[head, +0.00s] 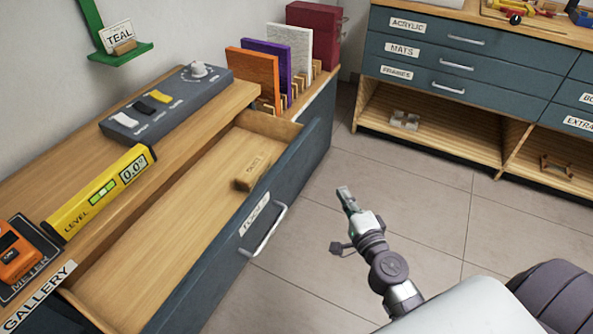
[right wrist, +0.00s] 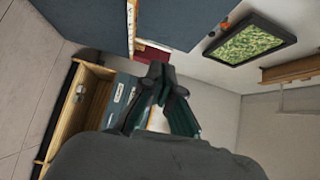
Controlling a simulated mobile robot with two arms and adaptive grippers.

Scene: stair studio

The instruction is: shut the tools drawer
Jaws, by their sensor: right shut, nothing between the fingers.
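The tools drawer (head: 165,235) stands open in the wooden cabinet at the left of the head view. Its dark blue-grey front has a white label, hard to read at this angle, and a silver handle (head: 265,232). My right gripper (head: 345,194) is shut and empty, over the floor to the right of the drawer front and apart from the handle. Its dark fingers also show in the right wrist view (right wrist: 160,78). My left gripper is not in view.
On the cabinet top are a yellow level (head: 100,190), a grey control box (head: 167,103), an orange meter (head: 18,250) and upright coloured panels (head: 262,78). A second cabinet (head: 450,60) with shut, labelled drawers stands at the back right. Tiled floor (head: 400,170) lies open between the cabinets.

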